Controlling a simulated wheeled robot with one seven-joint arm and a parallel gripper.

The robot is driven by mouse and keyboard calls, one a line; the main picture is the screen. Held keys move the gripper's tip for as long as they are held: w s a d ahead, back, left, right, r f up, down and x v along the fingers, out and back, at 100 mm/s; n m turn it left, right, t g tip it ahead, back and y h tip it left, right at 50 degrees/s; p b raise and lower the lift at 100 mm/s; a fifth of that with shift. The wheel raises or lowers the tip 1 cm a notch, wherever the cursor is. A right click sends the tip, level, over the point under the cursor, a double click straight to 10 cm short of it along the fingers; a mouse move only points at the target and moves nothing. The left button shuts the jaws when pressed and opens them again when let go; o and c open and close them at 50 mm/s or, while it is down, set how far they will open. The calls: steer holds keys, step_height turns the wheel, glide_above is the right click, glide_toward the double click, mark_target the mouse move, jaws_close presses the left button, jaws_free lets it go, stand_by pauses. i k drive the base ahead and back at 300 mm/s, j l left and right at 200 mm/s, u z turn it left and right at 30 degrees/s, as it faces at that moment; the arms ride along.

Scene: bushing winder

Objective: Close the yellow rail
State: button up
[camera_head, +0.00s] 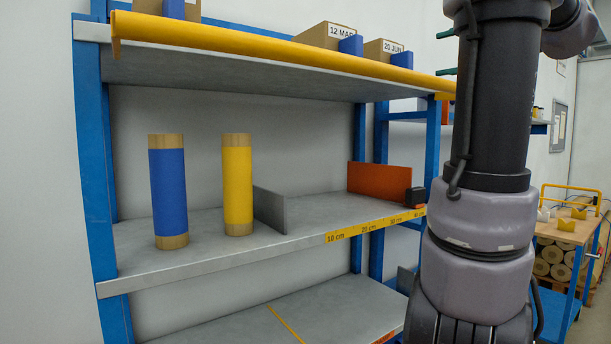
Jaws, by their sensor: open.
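The yellow rail (270,44) is a long round bar along the front edge of the top shelf (230,76). It runs from the upper left to the right, where my arm stands close to its end. At its left end a short yellow piece points down past the shelf edge. Its right end is near the blue post, and I cannot tell whether it is latched there. My arm rises along the right side of the view and leaves it at the top. My gripper is not in view.
The middle shelf (215,262) holds a blue cylinder (168,192), a yellow cylinder (237,186), a grey divider (270,210) and an orange plate (379,179). Labelled boxes (325,35) stand behind the rail. Blue posts (95,160) frame the rack. A trolley (565,230) stands at right.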

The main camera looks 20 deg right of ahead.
mark_target(128, 25)
steer(key=k+l, duration=0.25)
steer(key=k, duration=0.2)
steer(key=k+l, duration=0.3)
steer(key=k, duration=0.2)
